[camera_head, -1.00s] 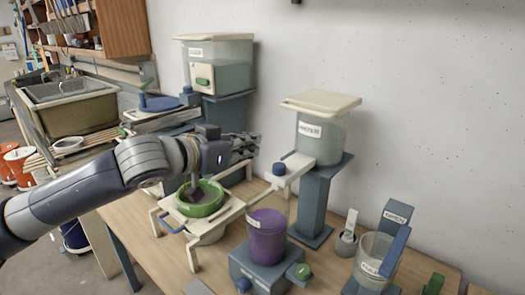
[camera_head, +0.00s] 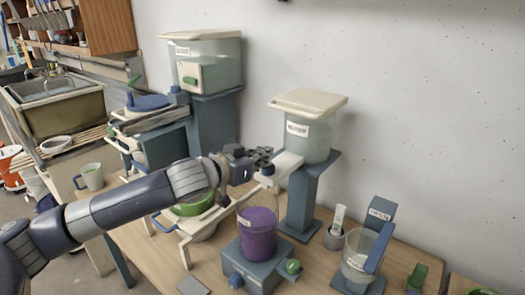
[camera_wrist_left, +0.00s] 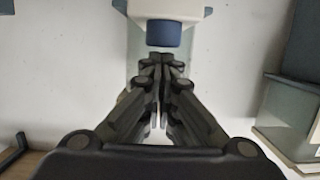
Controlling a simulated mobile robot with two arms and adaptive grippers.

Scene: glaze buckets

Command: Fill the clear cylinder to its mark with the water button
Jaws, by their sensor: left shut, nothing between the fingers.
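The water tank (camera_head: 307,138) is translucent with a beige lid and stands on a blue post. A beige spout arm (camera_head: 284,166) reaches left from it, with the blue water button (camera_head: 267,170) on its end. My left gripper (camera_head: 263,156) is shut and empty, its fingertips just above the button; contact cannot be told. The left wrist view, which looks upside down, shows the fingertips (camera_wrist_left: 163,63) close to the button (camera_wrist_left: 163,33). My right gripper is not in view.
A clear labelled container (camera_head: 357,262) and a small grey cup (camera_head: 335,240) stand at right. The purple bucket sits on a blue base (camera_head: 250,268). A green bowl (camera_head: 193,207) in a beige frame is below my left arm. A larger tank (camera_head: 222,68) stands behind.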

